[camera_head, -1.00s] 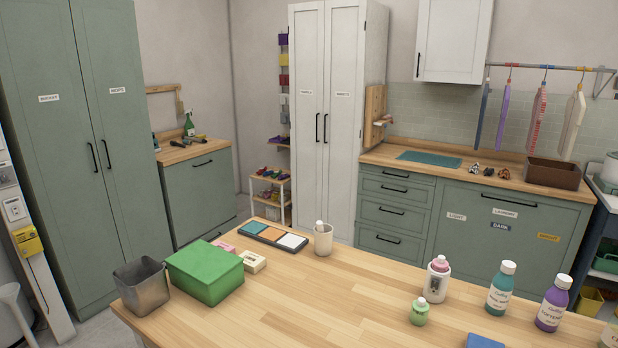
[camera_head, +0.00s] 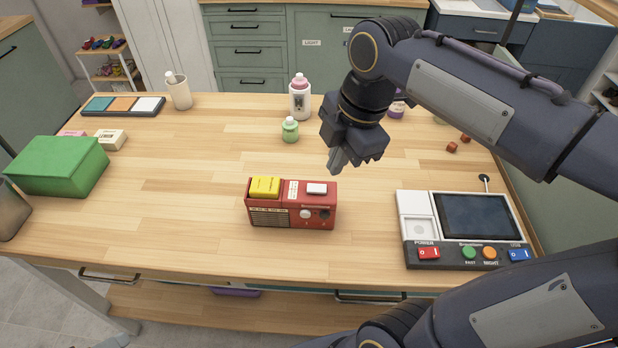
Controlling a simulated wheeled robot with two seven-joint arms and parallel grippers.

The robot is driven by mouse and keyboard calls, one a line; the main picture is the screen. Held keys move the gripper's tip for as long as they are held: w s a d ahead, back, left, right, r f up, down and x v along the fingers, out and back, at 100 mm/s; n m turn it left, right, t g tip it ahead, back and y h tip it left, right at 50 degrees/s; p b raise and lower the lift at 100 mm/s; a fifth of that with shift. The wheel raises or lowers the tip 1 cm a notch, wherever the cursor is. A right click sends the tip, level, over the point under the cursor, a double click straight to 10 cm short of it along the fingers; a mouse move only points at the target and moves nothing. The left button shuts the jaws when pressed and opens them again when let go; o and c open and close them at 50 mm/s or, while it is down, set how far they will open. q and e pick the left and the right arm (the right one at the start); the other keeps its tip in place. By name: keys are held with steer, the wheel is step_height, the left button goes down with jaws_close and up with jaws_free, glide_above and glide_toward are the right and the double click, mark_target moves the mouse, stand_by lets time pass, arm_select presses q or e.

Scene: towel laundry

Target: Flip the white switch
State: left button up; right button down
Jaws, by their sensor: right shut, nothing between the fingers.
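A red box (camera_head: 290,219), like a small radio, stands on the wooden table near its front edge. On its top are a white switch (camera_head: 317,188) at the right and a larger yellow switch (camera_head: 265,186) at the left. A white knob and a dark knob are on its front. My right gripper (camera_head: 335,164) is shut and empty, pointing down. In the picture its tips are just above and slightly right of the white switch, apart from it. My left gripper is not in view.
A control panel (camera_head: 428,257) with a screen and red, green, orange and blue controls lies at the right. A green box (camera_head: 60,167) stands at the left. A small green bottle (camera_head: 290,131) and a pink-capped bottle (camera_head: 300,101) stand behind. The table left of the red box is clear.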

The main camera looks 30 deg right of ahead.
mark_target(312, 187)
steer(key=w+r+n+g+h+b, duration=0.1)
steer(key=w+r+n, duration=0.1)
steer(key=w+n, duration=0.5)
steer(key=n, duration=0.4)
steer(key=shift+w+r+n+g, duration=0.2)
steer(key=shift+w+n+g, duration=0.1)
steer(key=shift+n+g, duration=0.1)
steer(key=shift+a, duration=0.1)
step_height(312, 187, down, 14)
steer(key=shift+a, duration=0.1)
